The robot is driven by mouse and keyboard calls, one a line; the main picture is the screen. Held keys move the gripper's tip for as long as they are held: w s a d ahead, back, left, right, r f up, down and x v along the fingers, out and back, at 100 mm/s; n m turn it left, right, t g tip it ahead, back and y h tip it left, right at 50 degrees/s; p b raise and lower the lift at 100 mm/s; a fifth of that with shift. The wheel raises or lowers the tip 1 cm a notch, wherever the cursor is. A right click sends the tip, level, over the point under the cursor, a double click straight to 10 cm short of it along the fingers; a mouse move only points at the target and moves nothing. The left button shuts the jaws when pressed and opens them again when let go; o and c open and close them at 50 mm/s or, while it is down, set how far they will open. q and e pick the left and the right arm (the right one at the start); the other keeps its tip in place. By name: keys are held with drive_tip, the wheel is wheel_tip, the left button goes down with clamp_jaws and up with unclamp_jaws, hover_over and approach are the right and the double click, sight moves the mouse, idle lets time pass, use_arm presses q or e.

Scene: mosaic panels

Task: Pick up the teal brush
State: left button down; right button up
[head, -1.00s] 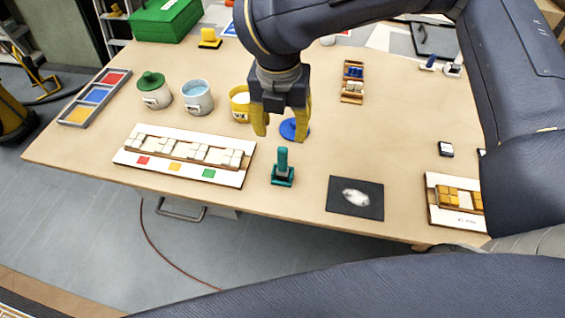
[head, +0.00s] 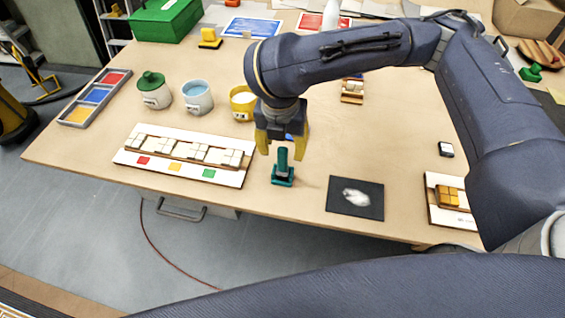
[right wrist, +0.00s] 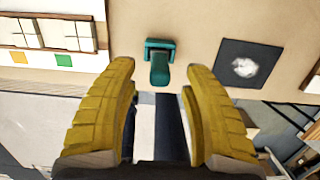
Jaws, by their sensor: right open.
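The teal brush (head: 283,168) stands upright on the table near its front edge, between the white panel and the dark square. It also shows in the right wrist view (right wrist: 159,66), at the top middle, ahead of the fingertips and in line with the gap between them. My right gripper (head: 282,150) has yellow fingers and points down over the brush. In the right wrist view its fingers (right wrist: 158,66) are spread apart with nothing held between them. I cannot tell from the head view whether the fingers reach level with the handle. My left gripper is not in view.
A white panel with pale tiles (head: 190,155) lies left of the brush. A dark square with a white patch (head: 340,208) lies to its right. A yellow cup (head: 243,101), a blue-topped pot (head: 197,97) and a green-lidded pot (head: 153,92) stand behind. Bare table surrounds the brush.

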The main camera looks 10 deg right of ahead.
sight(283, 157)
drive_tip(key=shift+w+d+f, duration=0.1)
drive_tip(key=shift+w+f, duration=0.05)
drive_tip(key=shift+f, duration=2.2)
drive_tip(key=shift+c, duration=0.4)
clamp_jaws()
